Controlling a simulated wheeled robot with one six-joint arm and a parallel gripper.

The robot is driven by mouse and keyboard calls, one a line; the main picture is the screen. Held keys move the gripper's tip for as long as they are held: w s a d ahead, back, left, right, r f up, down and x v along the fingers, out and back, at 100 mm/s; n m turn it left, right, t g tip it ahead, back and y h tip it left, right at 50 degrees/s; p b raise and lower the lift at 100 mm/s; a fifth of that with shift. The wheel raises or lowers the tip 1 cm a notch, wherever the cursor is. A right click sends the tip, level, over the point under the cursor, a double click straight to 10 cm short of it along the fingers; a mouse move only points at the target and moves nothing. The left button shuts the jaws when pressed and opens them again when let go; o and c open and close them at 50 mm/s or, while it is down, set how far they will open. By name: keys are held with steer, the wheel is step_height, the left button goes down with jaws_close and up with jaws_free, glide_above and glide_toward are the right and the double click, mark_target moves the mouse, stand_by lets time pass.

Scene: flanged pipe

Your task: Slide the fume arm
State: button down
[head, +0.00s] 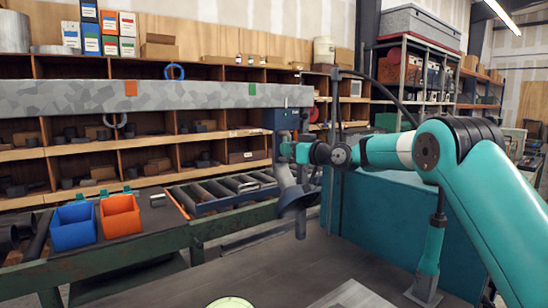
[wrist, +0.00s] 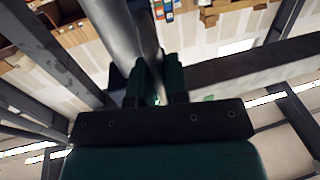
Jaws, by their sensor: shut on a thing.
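The fume arm (head: 283,176) is a grey tube hanging from a blue carriage (head: 284,118) near the right end of a long grey overhead rail (head: 190,95). A flared grey hood (head: 298,196) is at its lower end. The rail bears an orange mark (head: 131,88) to the left and a green mark (head: 252,88) just left of the carriage. My gripper (head: 287,150) is at the tube below the carriage, shut on the fume arm. In the wrist view the dark fingers of my gripper (wrist: 157,80) close by the grey tube (wrist: 112,28); the exact contact is hard to see.
A blue bin (head: 73,228) and an orange bin (head: 120,215) stand on the bench at left, beside a roller tray (head: 225,192). Shelves line the wall behind. A teal cabinet (head: 390,225) stands right of the hood. The space under the rail to the left looks open.

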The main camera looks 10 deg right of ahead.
steer(key=shift+w+d, duration=0.2)
steer(key=shift+d, duration=0.3)
steer(key=shift+w+d, duration=0.2)
steer(key=shift+d, duration=0.25)
steer(key=shift+d, duration=0.1)
steer(key=c, duration=1.1)
jaws_free()
steer(key=shift+c, duration=0.2)
steer(key=b+v, duration=0.6)
steer(key=v, duration=1.1)
steer(key=shift+s+b, duration=0.15)
steer(key=shift+b, duration=0.15)
